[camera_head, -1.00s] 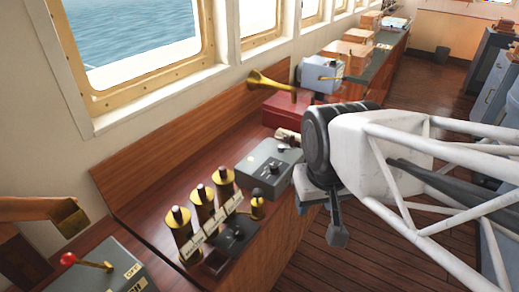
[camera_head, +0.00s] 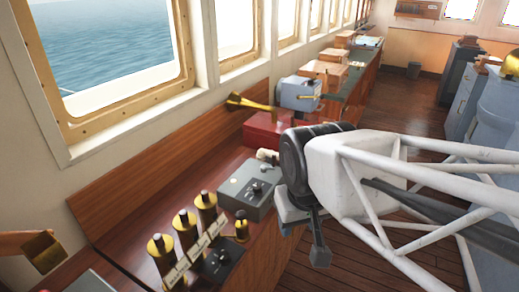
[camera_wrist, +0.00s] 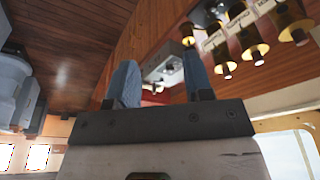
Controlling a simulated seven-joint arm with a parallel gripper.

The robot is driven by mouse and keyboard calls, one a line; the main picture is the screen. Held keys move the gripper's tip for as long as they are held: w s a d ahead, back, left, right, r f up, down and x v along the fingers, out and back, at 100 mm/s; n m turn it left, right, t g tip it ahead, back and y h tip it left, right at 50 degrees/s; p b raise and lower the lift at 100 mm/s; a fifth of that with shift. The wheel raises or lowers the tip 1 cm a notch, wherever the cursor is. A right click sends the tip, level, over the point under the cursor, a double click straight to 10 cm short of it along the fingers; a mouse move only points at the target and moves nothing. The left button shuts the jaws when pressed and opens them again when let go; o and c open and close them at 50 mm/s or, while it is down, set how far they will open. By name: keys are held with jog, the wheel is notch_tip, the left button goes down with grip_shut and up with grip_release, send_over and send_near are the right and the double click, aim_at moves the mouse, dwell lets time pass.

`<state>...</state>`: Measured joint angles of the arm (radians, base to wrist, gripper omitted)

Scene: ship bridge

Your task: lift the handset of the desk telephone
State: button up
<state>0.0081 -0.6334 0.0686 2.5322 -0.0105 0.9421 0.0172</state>
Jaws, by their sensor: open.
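I cannot make out a desk telephone or its handset for certain in either view. In the head view, a small cream cylindrical thing (camera_head: 268,155) shows on the console just left of my dark wrist, partly hidden; I cannot tell what it is. My gripper (camera_wrist: 160,58) shows in the wrist view with its two blue-grey fingers apart and nothing held between them. Beyond the gap is a grey control box (camera_wrist: 166,70) on the wooden console. In the head view this grey box (camera_head: 248,188) is left of my wrist, and the fingers are mostly hidden.
Several brass-topped cylinders (camera_head: 186,228) with labels stand at the near end of the wooden console. A red box (camera_head: 262,128) with a brass horn (camera_head: 250,104) and a blue-grey box (camera_head: 299,93) stand farther along. Windows line the left; open wooden floor (camera_head: 425,100) lies right.

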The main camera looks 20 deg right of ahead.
jog(key=shift+o, duration=1.2)
